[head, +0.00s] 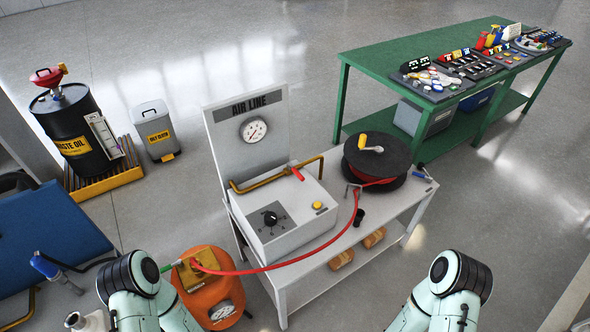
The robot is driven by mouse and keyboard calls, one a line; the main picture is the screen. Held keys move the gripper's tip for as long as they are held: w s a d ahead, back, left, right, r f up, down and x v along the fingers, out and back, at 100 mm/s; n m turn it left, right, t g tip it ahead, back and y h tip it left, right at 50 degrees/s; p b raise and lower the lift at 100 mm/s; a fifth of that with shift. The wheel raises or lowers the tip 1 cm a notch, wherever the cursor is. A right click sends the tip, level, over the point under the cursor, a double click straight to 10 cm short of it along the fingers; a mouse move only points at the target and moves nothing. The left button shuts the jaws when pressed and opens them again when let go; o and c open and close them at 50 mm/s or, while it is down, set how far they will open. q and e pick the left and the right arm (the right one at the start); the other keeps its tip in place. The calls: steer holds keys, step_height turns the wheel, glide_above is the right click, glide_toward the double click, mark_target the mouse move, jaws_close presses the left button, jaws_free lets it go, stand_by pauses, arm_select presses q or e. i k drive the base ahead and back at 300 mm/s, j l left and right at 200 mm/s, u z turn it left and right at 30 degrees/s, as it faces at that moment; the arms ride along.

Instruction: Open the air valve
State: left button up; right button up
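The air line station (247,105) stands in the middle, a white cart with an upright back panel labelled AIR LINE. A round gauge (253,129) with a red needle is on the panel. A brass pipe (255,184) runs along the top of a white box (290,215). A short red lever (297,174) sits on this pipe and looks like the air valve handle; its exact angle to the pipe is hard to tell. My arms show at the lower left and lower right, apart from the cart. Neither gripper's fingers are visible.
The box has a black knob (270,218) and a yellow button (317,205). A hose reel (377,158) sits at the cart's right; its red hose (290,262) runs to an orange tank (209,290). A green table (410,47) stands at back right. Floor between is clear.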

mark_target(289, 167)
steer(key=l, duration=0.45)
steer(key=i+l, duration=0.15)
steer(key=l, duration=0.8)
steer(key=u, duration=1.65)
steer(key=i+l, duration=0.05)
steer(key=l, duration=0.05)
